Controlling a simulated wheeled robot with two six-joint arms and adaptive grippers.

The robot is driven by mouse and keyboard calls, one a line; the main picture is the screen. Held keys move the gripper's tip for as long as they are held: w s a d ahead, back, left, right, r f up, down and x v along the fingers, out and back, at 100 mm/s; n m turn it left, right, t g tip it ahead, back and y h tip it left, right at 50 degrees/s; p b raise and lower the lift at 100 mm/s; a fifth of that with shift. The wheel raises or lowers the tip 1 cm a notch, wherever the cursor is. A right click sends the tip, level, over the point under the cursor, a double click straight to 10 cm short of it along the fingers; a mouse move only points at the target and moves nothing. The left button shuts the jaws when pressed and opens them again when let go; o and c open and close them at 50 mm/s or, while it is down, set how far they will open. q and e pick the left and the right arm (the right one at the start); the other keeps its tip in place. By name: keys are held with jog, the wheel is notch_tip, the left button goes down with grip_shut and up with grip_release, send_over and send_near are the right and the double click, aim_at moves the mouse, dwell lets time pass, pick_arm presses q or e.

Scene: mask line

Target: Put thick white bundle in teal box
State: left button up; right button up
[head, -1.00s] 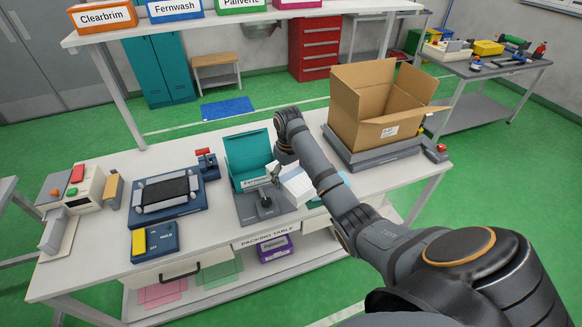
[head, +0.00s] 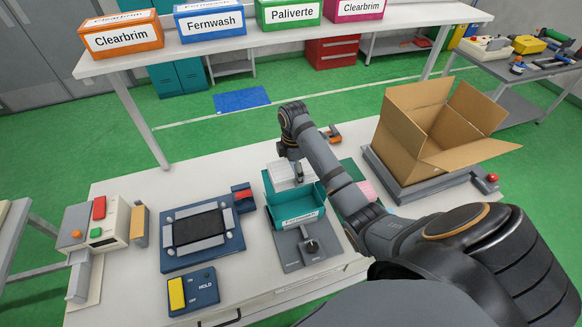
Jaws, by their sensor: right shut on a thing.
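The teal box (head: 292,209) stands open on the packing table, its labelled front towards me. My right gripper (head: 298,172) is over the box's far part, pointing down, and is shut on the white bundle (head: 285,176). The bundle sits at or just above the box's opening; I cannot tell whether it touches the box. My right arm hides part of the box's right side. My left gripper is not in view.
A grey fixture with a dark knob (head: 311,246) stands in front of the box. A blue press-like device (head: 201,230) is to the left. A large open cardboard carton (head: 400,142) stands to the right. A shelf (head: 270,42) with labelled boxes spans the back.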

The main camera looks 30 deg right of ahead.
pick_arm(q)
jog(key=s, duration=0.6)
pick_arm(e)
jog(key=shift+s+f, duration=0.35)
jog(key=shift+s, duration=0.4)
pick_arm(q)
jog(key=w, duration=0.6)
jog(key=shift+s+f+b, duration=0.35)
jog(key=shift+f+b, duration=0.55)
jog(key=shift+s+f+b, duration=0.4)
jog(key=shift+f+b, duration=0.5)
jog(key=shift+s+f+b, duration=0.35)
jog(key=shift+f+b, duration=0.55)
pick_arm(e)
notch_tip(320, 180, down, 15)
jog(key=shift+w, duration=0.4)
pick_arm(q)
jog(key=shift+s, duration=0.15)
pick_arm(e)
jog(key=o, duration=1)
jog(key=shift+r, duration=0.1)
